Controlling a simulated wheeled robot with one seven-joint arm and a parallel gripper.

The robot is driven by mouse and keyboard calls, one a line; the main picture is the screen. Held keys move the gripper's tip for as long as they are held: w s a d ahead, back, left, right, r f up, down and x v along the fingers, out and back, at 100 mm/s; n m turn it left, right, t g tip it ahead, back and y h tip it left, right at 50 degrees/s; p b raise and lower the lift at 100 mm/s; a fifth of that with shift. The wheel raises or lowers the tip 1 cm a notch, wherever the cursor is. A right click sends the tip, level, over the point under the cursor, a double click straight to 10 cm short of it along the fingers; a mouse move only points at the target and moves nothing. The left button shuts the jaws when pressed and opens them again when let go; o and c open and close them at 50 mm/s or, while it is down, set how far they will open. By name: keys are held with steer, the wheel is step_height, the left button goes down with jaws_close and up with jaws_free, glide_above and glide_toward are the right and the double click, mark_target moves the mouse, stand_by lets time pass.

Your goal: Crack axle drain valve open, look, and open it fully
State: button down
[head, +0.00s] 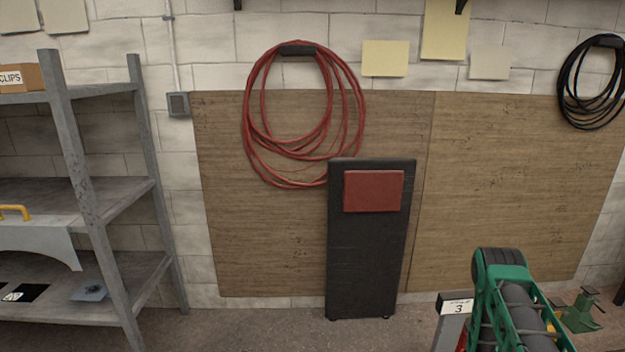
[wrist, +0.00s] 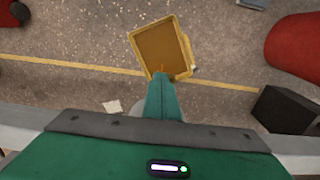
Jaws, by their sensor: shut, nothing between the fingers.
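My gripper (wrist: 161,82) is in the wrist view, its green fingers shut together and empty, pointing up the picture from the wide green body. Past the fingertips, a yellow square tray (wrist: 183,46) with a brown inside lies on the floor, its lower edge partly behind the fingers. I cannot make out the axle or its drain valve in either view. The head view faces the wall and does not show the fingertips.
Grey bars (wrist: 295,143) run on both sides of my gripper. A black box (wrist: 284,110) and a red rounded thing (wrist: 296,46) are at right. The head view shows a grey shelf (head: 75,193), a black board (head: 367,265), a post marked 3 (head: 457,307) and a green stand (head: 582,314).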

step_height(320, 180, up, 6)
steer(key=shift+s+d, duration=0.15)
steer(key=shift+s, duration=0.15)
stand_by(0.5)
